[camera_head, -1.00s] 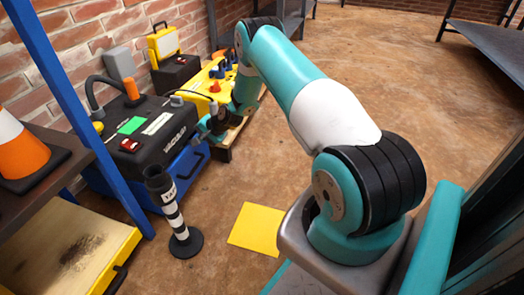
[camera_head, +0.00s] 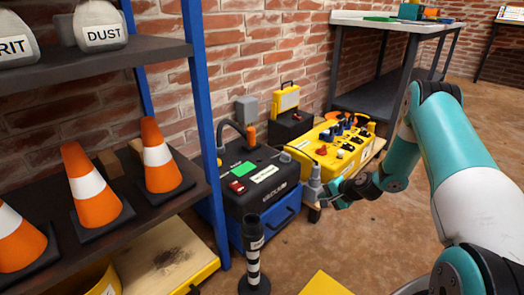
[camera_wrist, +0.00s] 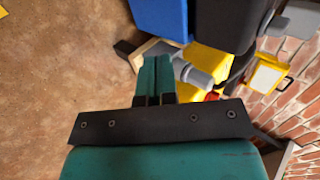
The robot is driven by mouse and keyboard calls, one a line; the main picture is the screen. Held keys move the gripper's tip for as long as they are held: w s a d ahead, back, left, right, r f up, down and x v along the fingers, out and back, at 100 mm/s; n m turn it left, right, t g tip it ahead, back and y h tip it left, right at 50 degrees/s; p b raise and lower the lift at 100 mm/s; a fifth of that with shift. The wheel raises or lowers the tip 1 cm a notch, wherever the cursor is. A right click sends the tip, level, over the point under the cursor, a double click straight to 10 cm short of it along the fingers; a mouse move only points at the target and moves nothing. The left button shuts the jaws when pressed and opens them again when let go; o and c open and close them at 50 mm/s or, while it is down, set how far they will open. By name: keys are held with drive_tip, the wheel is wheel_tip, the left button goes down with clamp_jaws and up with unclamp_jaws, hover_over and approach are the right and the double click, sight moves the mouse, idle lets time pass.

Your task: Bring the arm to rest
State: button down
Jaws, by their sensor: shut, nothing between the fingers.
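My arm reaches from the lower right of the head view, over a raised elbow, down to my gripper (camera_head: 338,198). The gripper is low, beside the near end of a yellow control box (camera_head: 318,150) with knobs and switches. In the wrist view the two teal fingers of my gripper (camera_wrist: 155,62) are together, with nothing between them. A grey cylindrical part (camera_wrist: 196,76) is just right of the fingers; whether they touch it I cannot tell. It also shows in the head view (camera_head: 314,184).
A black and blue unit (camera_head: 250,190) stands left of my gripper, with a striped black post (camera_head: 253,260) in front. A blue-framed shelf (camera_head: 198,90) holds orange cones (camera_head: 92,185). A grey workbench (camera_head: 345,100) is behind. Brown floor (camera_head: 385,235) lies open below my arm.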

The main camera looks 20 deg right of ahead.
drive_tip(key=s+a+r+n+g+y+p, duration=0.15)
drive_tip(key=a+r+n, duration=0.35)
drive_tip(key=a+r, duration=0.7)
drive_tip(key=s+a+r+n+g+y+p, duration=0.1)
drive_tip(key=s+a+r+n+g+p, duration=0.3)
drive_tip(key=a+r, duration=0.85)
drive_tip(key=s+a+r+n+g, duration=0.1)
drive_tip(key=s+a+r+n, duration=0.2)
drive_tip(key=s+r, duration=0.3)
drive_tip(key=s+a+r+n+g, duration=0.1)
drive_tip(key=s+a+r+n, duration=0.25)
drive_tip(key=s+r, duration=0.2)
drive_tip(key=s+r+n+g+h+p, duration=0.1)
drive_tip(key=s+r+n+h+p, duration=0.35)
drive_tip(key=s, duration=1.05)
wheel_tip(320, 180, up, 39)
drive_tip(key=y+p, duration=0.2)
drive_tip(key=p, duration=3.3)
drive_tip(key=shift+w+a+r+y+p, duration=0.2)
drive_tip(key=shift+w+a+y+p, duration=0.1)
drive_tip(key=shift+w+a+p, duration=0.1)
